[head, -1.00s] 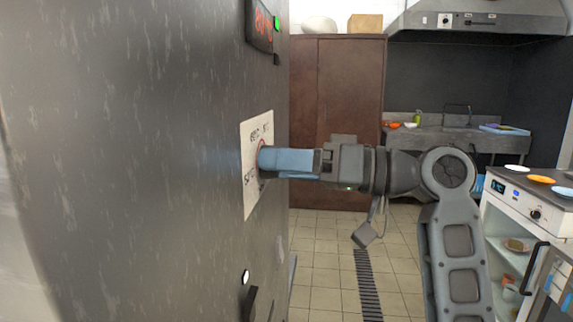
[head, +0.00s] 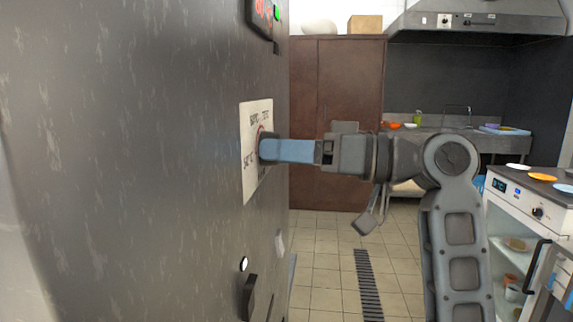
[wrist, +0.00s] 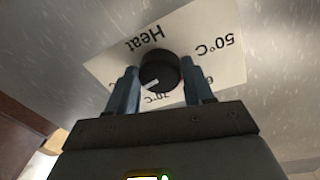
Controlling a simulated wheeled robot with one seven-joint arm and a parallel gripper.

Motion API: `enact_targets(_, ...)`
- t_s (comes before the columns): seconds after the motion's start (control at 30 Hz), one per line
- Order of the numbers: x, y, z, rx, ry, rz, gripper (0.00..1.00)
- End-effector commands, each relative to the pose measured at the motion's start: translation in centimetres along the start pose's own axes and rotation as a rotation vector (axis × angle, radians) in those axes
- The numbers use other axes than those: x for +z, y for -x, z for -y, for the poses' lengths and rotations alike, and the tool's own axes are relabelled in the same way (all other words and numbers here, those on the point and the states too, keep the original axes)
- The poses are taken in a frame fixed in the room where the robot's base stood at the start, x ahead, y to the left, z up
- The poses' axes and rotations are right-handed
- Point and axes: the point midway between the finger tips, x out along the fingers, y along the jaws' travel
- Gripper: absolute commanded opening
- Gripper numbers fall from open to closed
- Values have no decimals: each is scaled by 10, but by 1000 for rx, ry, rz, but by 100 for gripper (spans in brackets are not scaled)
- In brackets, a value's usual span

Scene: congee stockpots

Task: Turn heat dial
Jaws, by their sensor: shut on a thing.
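The heat dial (wrist: 160,70) is a round black knob with a white pointer mark. In the wrist view it sits on a white label plate (wrist: 208,30), which appears upside down with "Heat", "50°C" and a partly covered "70°C". The pointer mark is toward the lower left of that picture. My gripper (wrist: 160,74) has its two blue fingers on either side of the dial, shut on it. In the head view my gripper (head: 266,150) reaches from the right to the label plate (head: 256,112) on the steel front (head: 130,160), and its fingers hide the dial.
A red-lit display (head: 262,14) is above the plate. A white round button (head: 244,264) and a black handle (head: 249,296) are below it. A brown cabinet (head: 335,100) stands behind. A white oven (head: 515,215) is at right.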

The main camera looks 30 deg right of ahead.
Motion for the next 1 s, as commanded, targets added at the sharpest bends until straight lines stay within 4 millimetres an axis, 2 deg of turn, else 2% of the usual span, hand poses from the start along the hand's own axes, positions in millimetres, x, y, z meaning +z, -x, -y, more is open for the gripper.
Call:
enact_targets(0.03,5,0,-2,-1,39,-7,21)
enact_targets(0.6,6,1,-4,-24,563,-56,21)
enact_targets(1.0,2,0,-4,-36,809,-78,21)
